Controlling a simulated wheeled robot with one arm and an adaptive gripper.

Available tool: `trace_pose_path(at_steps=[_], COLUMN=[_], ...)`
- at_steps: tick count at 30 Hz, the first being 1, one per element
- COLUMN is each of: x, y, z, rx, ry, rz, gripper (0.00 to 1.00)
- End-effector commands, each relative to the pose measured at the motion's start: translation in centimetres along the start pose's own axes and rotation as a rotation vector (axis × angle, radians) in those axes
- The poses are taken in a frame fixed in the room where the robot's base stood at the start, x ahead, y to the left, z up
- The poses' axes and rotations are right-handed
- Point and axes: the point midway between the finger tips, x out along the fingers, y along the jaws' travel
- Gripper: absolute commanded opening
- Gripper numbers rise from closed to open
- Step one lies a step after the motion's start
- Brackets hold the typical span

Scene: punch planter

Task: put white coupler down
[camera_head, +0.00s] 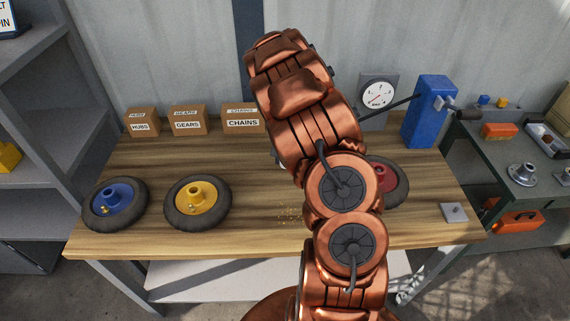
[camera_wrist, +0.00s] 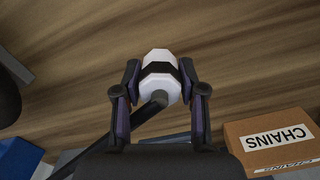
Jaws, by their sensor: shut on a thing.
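The white coupler (camera_wrist: 160,60) is in the wrist view. It is a pale piece with faceted ends and a dark band around its middle. My gripper (camera_wrist: 158,78) is shut on it, one finger on each side. The wood of the workbench shows behind it; I cannot tell whether the coupler touches the top. In the head view my own copper arm hides the gripper and nearly all of the coupler. The wooden workbench (camera_head: 260,230) spans the middle of that view.
A blue-hub wheel (camera_head: 112,195), a yellow-hub wheel (camera_head: 195,194) and a partly hidden red-hub wheel (camera_head: 395,183) lie on the bench. Boxes, including CHAINS (camera_head: 242,121), line the back. A blue lever press (camera_head: 426,110) stands back right. A grey plate (camera_head: 453,213) lies front right.

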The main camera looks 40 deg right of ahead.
Motion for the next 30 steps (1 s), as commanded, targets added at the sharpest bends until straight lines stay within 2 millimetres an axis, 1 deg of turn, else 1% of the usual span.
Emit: trace_pose_path(at_steps=[9, 21, 22, 29, 30], x=[3.1, 3.8, 3.8, 3.7, 3.7], y=[0.0, 0.0, 0.0, 0.0, 0.0], z=[0.0, 0.0, 0.0, 0.0, 0.0], rx=[-0.001, -0.001, -0.001, -0.001, -0.001], ry=[0.0, 0.001, 0.001, 0.001, 0.001], rz=[0.001, 0.0, 0.0, 0.0, 0.0], gripper=[0.0, 0.0, 0.42, 0.66, 0.66])
